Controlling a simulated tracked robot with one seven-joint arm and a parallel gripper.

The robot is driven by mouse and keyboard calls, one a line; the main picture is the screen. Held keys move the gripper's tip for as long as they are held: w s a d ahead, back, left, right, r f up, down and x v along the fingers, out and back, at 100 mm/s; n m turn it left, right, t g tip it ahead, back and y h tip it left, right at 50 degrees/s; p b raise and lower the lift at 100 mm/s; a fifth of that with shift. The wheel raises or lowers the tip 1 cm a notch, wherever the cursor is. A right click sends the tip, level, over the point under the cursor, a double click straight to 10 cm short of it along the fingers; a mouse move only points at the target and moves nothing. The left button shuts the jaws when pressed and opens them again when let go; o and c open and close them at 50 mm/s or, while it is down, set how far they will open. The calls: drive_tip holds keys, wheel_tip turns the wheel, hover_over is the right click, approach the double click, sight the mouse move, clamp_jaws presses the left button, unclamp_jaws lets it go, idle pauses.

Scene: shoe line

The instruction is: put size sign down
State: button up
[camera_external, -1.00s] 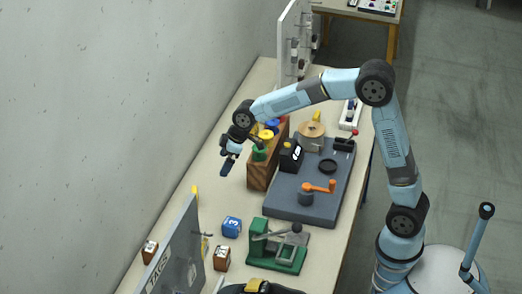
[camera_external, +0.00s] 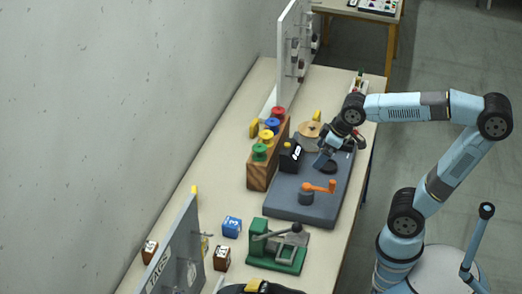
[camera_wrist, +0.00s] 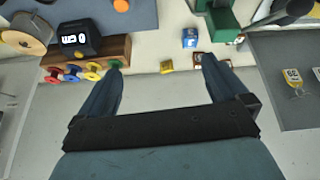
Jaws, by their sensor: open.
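My gripper (camera_external: 321,163) hangs over the grey board in the external view. In the wrist view its two fingers are spread wide with nothing held between them (camera_wrist: 162,68). A blue block with a white 3 (camera_external: 232,227) rests on the table left of the green press; it also shows in the wrist view (camera_wrist: 190,38). Two brown number blocks stand near it, one (camera_external: 222,258) beside the press and one (camera_external: 149,251) by the wall panel. I cannot tell which object is the size sign.
A wooden rack (camera_external: 262,172) holds coloured spools. A green press (camera_external: 278,246) and upright panels (camera_external: 178,258) stand along the table. The table's left strip is mostly clear.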

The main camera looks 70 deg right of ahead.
drive_tip(key=s+f+m, duration=0.1)
drive_tip(key=s+f, duration=0.1)
drive_tip(key=s, duration=0.7)
drive_tip(key=shift+d, duration=0.25)
idle(1.0)
